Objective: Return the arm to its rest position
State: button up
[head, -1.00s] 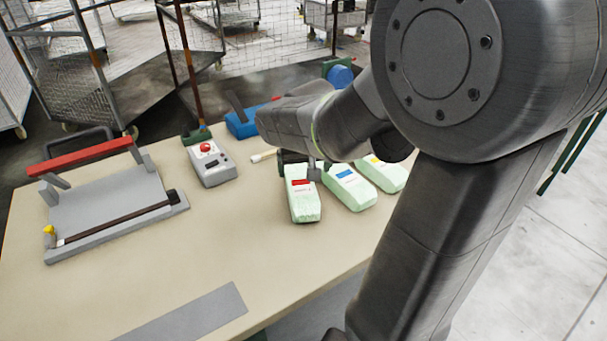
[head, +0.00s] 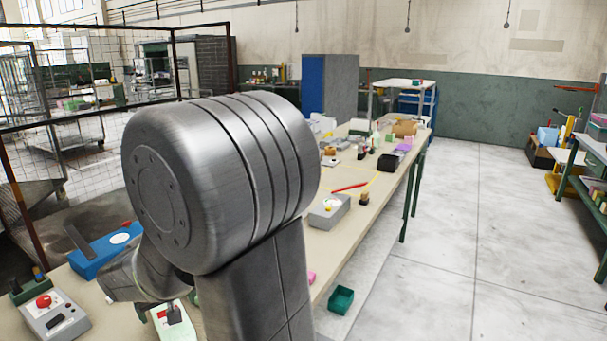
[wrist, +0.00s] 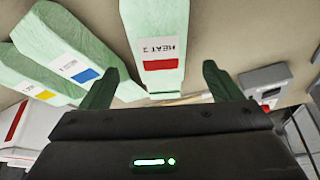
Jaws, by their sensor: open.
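My gripper (wrist: 160,88) is open in the wrist view, its two dark green fingers apart with nothing held. A pale green foam block (wrist: 157,28) with a red "HEAT 2" label lies ahead of the gap between the fingers. Its near end shows close to the fingertips; I cannot tell whether they touch. In the head view my arm (head: 220,180) fills the left middle. The red-labelled block (head: 174,330) shows only partly at the bottom edge, and my fingers are mostly hidden there.
Two more green blocks, one blue-labelled (wrist: 66,60) and one yellow-labelled (wrist: 30,80), lie to the left. A grey control box (head: 55,322) with a red button and a blue device (head: 100,252) stand by my arm. Open floor (head: 450,270) lies right of the bench (head: 375,215).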

jog(key=b+x, duration=0.1)
jog(key=x, duration=0.6)
jog(key=shift+f, duration=0.35)
jog(key=shift+r, duration=0.3)
